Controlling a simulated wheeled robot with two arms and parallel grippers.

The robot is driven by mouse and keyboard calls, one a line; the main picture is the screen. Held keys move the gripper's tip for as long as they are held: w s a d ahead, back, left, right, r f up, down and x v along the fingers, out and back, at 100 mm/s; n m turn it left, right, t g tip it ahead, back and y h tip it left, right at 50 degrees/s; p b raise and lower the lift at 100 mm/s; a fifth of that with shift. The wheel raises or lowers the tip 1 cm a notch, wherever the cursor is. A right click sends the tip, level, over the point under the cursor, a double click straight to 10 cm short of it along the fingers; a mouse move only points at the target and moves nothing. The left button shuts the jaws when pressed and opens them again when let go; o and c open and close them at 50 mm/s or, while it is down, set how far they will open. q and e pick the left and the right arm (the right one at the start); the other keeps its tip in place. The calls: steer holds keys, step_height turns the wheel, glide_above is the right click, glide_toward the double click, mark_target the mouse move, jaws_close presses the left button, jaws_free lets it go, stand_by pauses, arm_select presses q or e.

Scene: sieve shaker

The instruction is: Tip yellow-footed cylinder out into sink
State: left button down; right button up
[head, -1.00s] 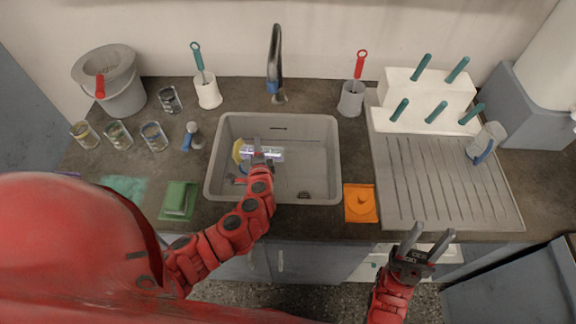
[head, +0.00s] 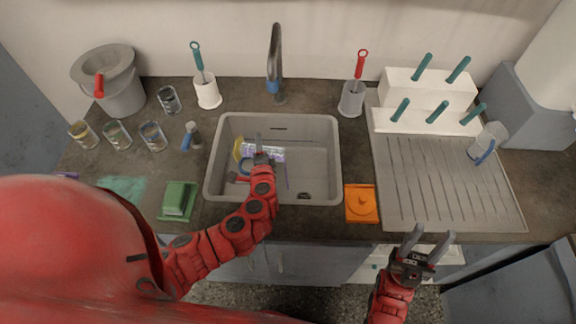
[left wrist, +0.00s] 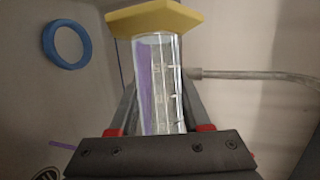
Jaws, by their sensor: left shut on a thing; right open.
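The clear graduated cylinder (head: 277,154) with its yellow foot (head: 238,149) lies roughly sideways over the grey sink (head: 328,160), foot to the left. My left gripper (head: 263,153) is shut around its body. In the left wrist view the yellow foot (left wrist: 157,17) is at the top and the clear body (left wrist: 158,80), with purple inside, runs down between the fingers. Its mouth is hidden there. A thin purple streak (head: 287,174) shows below the cylinder's right end. My right gripper (head: 426,240) is open and empty before the counter's front edge.
The tap (head: 275,65) stands behind the sink. A green sponge (head: 179,199) and an orange item (head: 361,203) flank the sink's front. Several glasses (head: 117,134) and a bucket (head: 120,85) stand left; a drainboard (head: 450,195) and rack (head: 425,90) stand right.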

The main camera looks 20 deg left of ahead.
arm_select(q)
steer(key=shift+d+r+m+y+b, duration=0.1)
steer(key=shift+r+m+y+b, duration=0.2)
steer(key=shift+r+m+b, duration=0.15)
stand_by(0.5)
